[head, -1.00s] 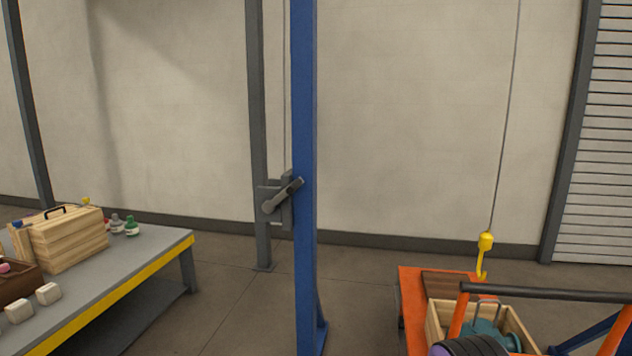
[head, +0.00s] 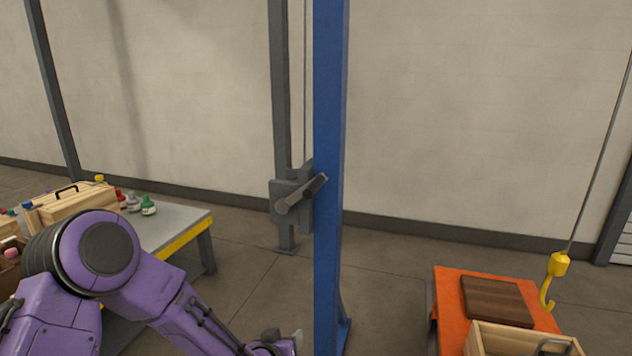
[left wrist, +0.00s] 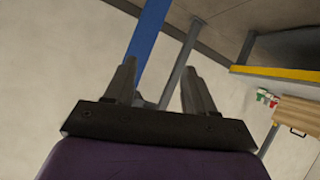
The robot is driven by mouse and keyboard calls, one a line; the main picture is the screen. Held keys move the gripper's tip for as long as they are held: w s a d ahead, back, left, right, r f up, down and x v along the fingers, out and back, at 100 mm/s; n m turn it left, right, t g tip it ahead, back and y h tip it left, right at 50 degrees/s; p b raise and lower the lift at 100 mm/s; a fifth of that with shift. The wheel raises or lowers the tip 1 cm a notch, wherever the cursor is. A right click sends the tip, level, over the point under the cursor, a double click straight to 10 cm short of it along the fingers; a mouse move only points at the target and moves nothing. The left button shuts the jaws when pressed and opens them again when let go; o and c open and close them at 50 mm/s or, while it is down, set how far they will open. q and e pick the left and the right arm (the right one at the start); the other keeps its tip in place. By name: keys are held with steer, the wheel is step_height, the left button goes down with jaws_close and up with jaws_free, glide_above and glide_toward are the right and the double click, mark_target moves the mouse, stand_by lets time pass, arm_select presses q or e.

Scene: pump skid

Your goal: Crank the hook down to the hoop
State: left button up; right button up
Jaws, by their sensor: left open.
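The winch's crank (head: 302,195) is a short grey arm slanting up to the right, on a grey winch box (head: 278,191) fixed to the blue post (head: 330,110). The yellow hook (head: 557,272) hangs on a thin cable at the right, over the orange cart. The grey hoop (head: 555,343) shows only its top at the crate's near side, below the hook and apart from it. My left gripper (head: 285,342) is low in the head view, left of the post and below the crank. In the left wrist view its fingers (left wrist: 160,75) are apart with nothing between them.
The orange cart (head: 450,290) carries a dark wooden board (head: 497,300) and a wooden crate (head: 485,340). A workbench (head: 180,225) with a wooden box (head: 75,205) and small bottles stands at the left, behind my arm.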

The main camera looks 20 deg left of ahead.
arm_select(q)
steer(key=w+r+t, duration=0.3)
steer(key=w+r, duration=0.3)
steer(key=r, duration=0.7)
steer(key=m+t+p, duration=0.1)
steer(key=m+t, duration=0.1)
steer(key=t, duration=0.1)
glide_toward(311, 189)
steer(key=shift+w+a+f+h, duration=0.2)
steer(key=shift+w+a+f, duration=0.1)
steer(key=shift+w, duration=0.3)
steer(key=shift+w+a+f+h, duration=0.2)
steer(key=shift+w+a, duration=0.05)
steer(key=shift+w, duration=0.35)
steer(key=w+p, duration=0.3)
steer(key=w, duration=0.6)
steer(key=shift+w+d+f, duration=0.15)
steer(key=shift+w, duration=0.45)
arm_select(e)
step_height(311, 189, up, 5)
steer(key=shift+s+f, duration=0.1)
steer(key=shift+f, duration=0.1)
arm_select(q)
jaws_close()
arm_select(e)
steer(key=shift+d, duration=0.1)
